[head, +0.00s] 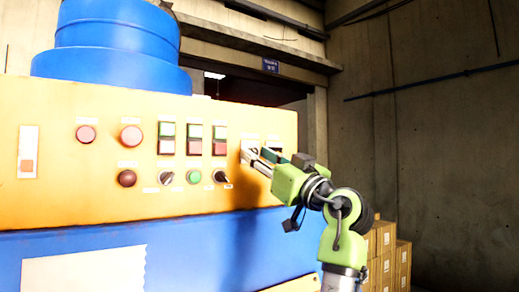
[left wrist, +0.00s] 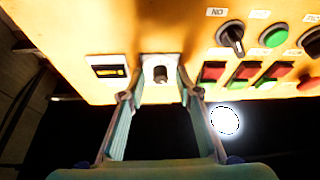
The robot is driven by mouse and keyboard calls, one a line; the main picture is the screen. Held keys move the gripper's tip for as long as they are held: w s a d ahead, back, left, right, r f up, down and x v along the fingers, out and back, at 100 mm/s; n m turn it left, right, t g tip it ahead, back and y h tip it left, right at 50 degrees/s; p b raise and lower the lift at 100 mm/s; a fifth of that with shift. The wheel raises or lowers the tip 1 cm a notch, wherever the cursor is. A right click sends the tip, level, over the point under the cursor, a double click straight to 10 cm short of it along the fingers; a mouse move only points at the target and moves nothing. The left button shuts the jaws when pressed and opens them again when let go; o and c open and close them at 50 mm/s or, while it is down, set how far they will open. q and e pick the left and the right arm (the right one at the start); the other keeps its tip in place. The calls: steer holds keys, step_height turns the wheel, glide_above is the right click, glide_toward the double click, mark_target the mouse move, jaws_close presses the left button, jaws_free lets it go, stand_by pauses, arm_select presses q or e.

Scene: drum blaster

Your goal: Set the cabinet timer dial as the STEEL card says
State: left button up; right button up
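The orange cabinet panel (head: 60,105) fills the left of the head view. The timer dial (left wrist: 160,73) is a small dark knob on a pale plate in the left wrist view, beside a small dark display (left wrist: 108,71) with a lit yellow bar. My left gripper (left wrist: 160,80) is open, its two fingers on either side of the dial with gaps showing; contact is not visible. In the head view my left gripper (head: 258,161) is at the panel's right end and partly hides the dial plate (head: 249,147). No readable STEEL card shows. My right gripper is out of view.
The panel carries red buttons (head: 131,135), red-green switches (head: 166,139), a green button (head: 194,177) and black selector knobs (head: 221,176) left of my gripper. A blue drum (head: 115,45) stands behind. Cardboard boxes (head: 402,265) are stacked at lower right.

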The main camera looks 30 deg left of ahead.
arm_select(q)
jaws_close()
steer(key=shift+m+t+b, duration=0.4)
steer(key=shift+m+b, duration=0.25)
steer(key=shift+m, duration=0.05)
steer(key=shift+r, duration=0.1)
steer(key=shift+c, duration=0.2)
jaws_free()
steer(key=shift+o, duration=0.2)
